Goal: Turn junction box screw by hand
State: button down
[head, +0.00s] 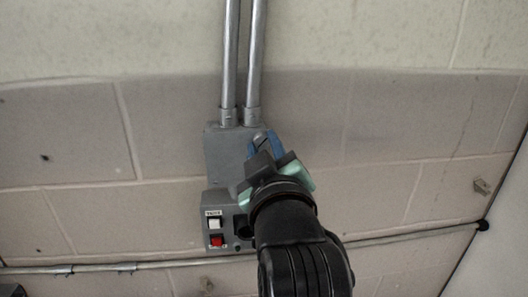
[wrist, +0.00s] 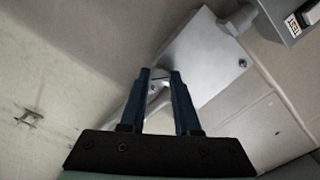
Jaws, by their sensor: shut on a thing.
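The grey junction box (head: 222,150) is fixed to the block wall, with two metal conduits entering its top. My gripper (head: 262,142) is at the box's upper right corner, its blue fingers against the front face. In the wrist view the box (wrist: 205,60) is tilted, and my gripper's fingertips (wrist: 160,76) are close together at its near corner. They are shut on the junction box screw, which is mostly hidden between them. Another small screw (wrist: 242,63) shows on a different corner of the cover.
Below the junction box is a switch box with a white switch (head: 214,224) and a red switch (head: 217,241). The two vertical conduits (head: 242,60) run upward close to my gripper. A thin horizontal pipe (head: 400,236) crosses the wall lower down. The wall to the right is mostly clear.

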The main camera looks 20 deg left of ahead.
dwell(0.3)
jog(key=c, duration=0.6)
grip_release()
